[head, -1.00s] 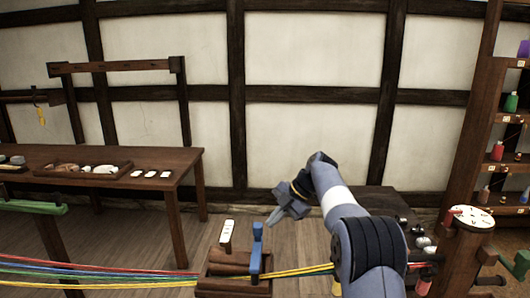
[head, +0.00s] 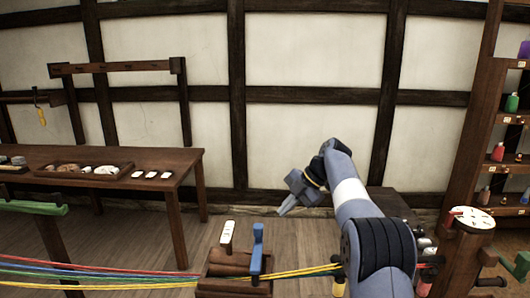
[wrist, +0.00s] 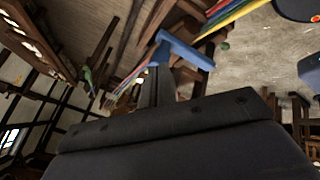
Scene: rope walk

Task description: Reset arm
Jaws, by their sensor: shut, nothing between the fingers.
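My gripper (head: 284,209) is shut and empty. In the head view it hangs in the air at the end of my blue-grey arm, pointing down and to the left, above and to the right of the blue-handled lever (head: 257,250). It touches nothing that I can see. In the wrist view the dark fingers (wrist: 156,88) show closed together, with a blue T-shaped part (wrist: 180,48) beyond them.
The lever stands on a wooden block (head: 222,286) with coloured ropes (head: 100,275) running left. A wooden table (head: 120,158) with trays stands at left. Floor between table and block is clear.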

